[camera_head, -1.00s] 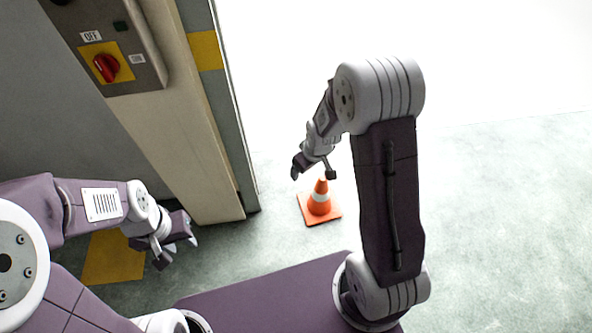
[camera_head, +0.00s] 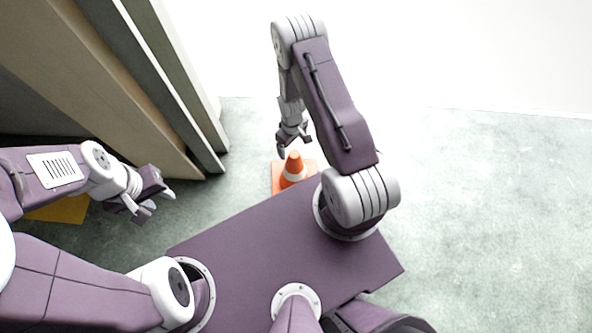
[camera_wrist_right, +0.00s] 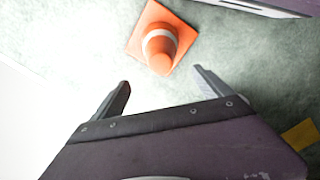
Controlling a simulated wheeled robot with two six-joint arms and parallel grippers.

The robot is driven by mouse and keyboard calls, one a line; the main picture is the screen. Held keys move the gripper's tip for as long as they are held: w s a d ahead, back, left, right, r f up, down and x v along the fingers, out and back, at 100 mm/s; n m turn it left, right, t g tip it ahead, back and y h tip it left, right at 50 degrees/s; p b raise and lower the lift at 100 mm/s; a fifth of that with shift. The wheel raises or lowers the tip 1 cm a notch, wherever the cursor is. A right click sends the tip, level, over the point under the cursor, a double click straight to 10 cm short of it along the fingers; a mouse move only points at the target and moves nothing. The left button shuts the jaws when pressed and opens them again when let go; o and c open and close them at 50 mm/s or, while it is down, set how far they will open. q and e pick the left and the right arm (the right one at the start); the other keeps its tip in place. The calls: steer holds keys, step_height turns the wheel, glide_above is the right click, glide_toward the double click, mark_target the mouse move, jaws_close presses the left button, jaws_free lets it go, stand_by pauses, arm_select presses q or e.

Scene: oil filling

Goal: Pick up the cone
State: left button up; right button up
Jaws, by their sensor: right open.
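The cone (camera_head: 293,168) is orange with a white band and a square orange base. It stands upright on the floor just beyond my base in the head view. In the right wrist view the cone (camera_wrist_right: 161,42) lies beyond the fingertips, near the top centre. My right gripper (camera_head: 288,147) is above and close to the cone in the head view. Its two fingers (camera_wrist_right: 163,77) are spread with nothing between them. My left gripper (camera_head: 155,203) hangs at the left, away from the cone, with its fingers apart and empty.
A beige and grey wall post (camera_head: 150,110) stands at the left, close to my left arm. A yellow floor patch (camera_head: 62,209) lies below it. The grey-green floor (camera_head: 480,200) is clear to the right of the cone.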

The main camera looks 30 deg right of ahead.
mark_target(293, 153)
steer(key=shift+s+f+b, duration=0.3)
steer(key=shift+f, duration=0.5)
arm_select(q)
steer(key=shift+f, duration=0.7)
arm_select(e)
steer(key=shift+d+f, duration=0.1)
step_height(293, 153, down, 3)
steer(key=shift+f+b, duration=0.2)
steer(key=shift+b, duration=0.9)
steer(key=shift+f, duration=0.25)
steer(key=f+b, duration=0.5)
steer(key=shift+s+f, duration=0.2)
steer(key=shift+s, duration=0.1)
steer(key=shift+r, duration=0.2)
arm_select(q)
step_height(293, 153, down, 7)
steer(key=shift+f, duration=0.15)
arm_select(e)
jaws_close()
